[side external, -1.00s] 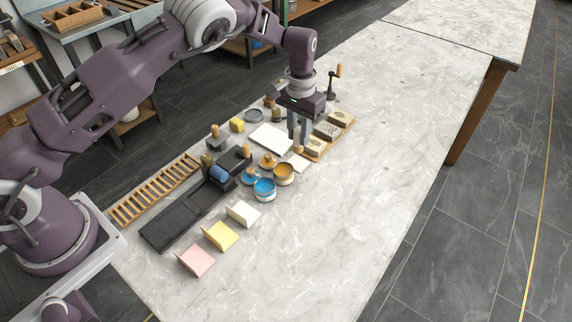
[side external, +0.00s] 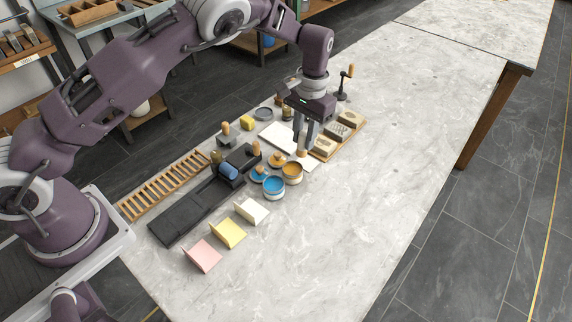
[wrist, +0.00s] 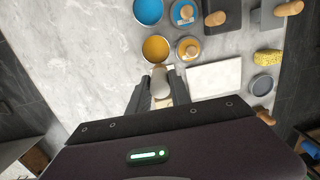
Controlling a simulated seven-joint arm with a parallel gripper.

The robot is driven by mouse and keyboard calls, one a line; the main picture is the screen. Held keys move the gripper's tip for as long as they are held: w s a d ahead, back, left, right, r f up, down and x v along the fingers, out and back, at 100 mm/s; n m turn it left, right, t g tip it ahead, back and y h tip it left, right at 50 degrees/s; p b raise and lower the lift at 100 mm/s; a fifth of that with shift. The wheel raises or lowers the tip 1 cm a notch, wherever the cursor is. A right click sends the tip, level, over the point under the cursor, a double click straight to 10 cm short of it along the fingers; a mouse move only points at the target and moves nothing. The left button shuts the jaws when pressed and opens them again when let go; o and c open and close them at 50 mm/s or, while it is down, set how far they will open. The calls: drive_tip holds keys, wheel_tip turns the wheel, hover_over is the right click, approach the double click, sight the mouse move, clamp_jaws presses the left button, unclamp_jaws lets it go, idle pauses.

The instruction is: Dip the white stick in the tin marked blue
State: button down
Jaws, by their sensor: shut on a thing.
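My gripper (side external: 303,148) points down over the table, just behind and right of the orange tin (side external: 292,171). It is shut on a pale, greyish-white stick (wrist: 161,88) with a tan end, seen between the fingers in the wrist view; the fingers hide part of it. The open tin of blue (side external: 273,187) stands in front of the orange one. In the wrist view, the blue tin (wrist: 148,11) lies beyond the orange tin, at the top edge. I cannot read any marking on the tins. The held stick is apart from the blue tin.
A blue lid (side external: 258,174) and an orange lid (side external: 278,161), both with wooden knobs, lie beside the tins. A wooden board with grey blocks (side external: 338,131) is to the right. Pink, yellow and white scrapers (side external: 251,211) stand in front. The table's right side is clear.

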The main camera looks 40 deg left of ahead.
drive_tip(key=s+r+g+y, duration=0.2)
drive_tip(key=s+r, duration=0.2)
drive_tip(key=s, duration=0.5)
hover_over(281, 184)
drive_tip(key=shift+f, duration=3.05)
drive_tip(key=shift+f, duration=0.6)
wheel_tip(281, 184, up, 7)
